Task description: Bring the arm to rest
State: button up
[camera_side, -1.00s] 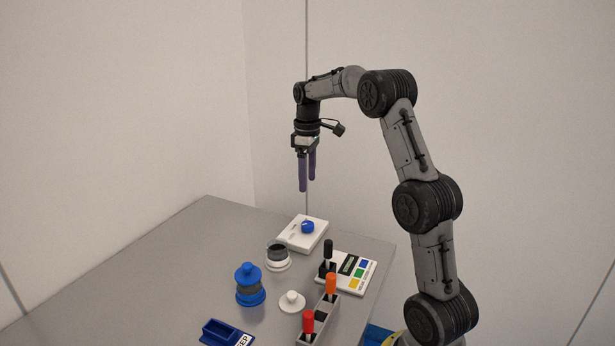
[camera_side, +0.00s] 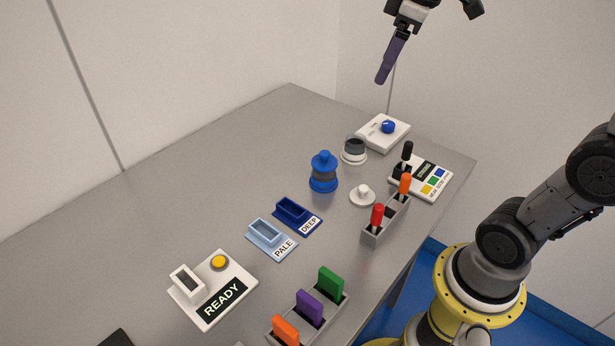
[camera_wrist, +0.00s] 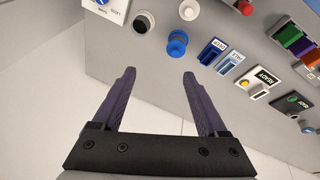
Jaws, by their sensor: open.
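My gripper (camera_side: 381,80) hangs high at the top of the side view, well above the far part of the table. Its purple fingers overlap there. The wrist view shows the gripper (camera_wrist: 159,75) open, with two fingers apart and nothing between them. Much of my upper arm is outside the side view.
The grey table (camera_side: 150,220) holds a white box with a blue knob (camera_side: 383,132), a panel with coloured squares (camera_side: 421,178), a rack with red and orange handles (camera_side: 372,238), DEEP (camera_side: 297,216) and PALE (camera_side: 272,241) trays, a READY panel (camera_side: 212,290) and a coloured-tab rack (camera_side: 308,317).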

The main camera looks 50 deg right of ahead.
jog(key=s+a+f+m+t, duration=0.1)
jog(key=s+a+f+m, duration=0.1)
jog(key=s+f, duration=0.3)
jog(key=s+a+f+m, duration=0.2)
jog(key=s+a+f, duration=0.3)
jog(key=s, duration=0.3)
jog(key=shift+s+t+y, duration=0.25)
jog(key=shift+t+y, duration=0.15)
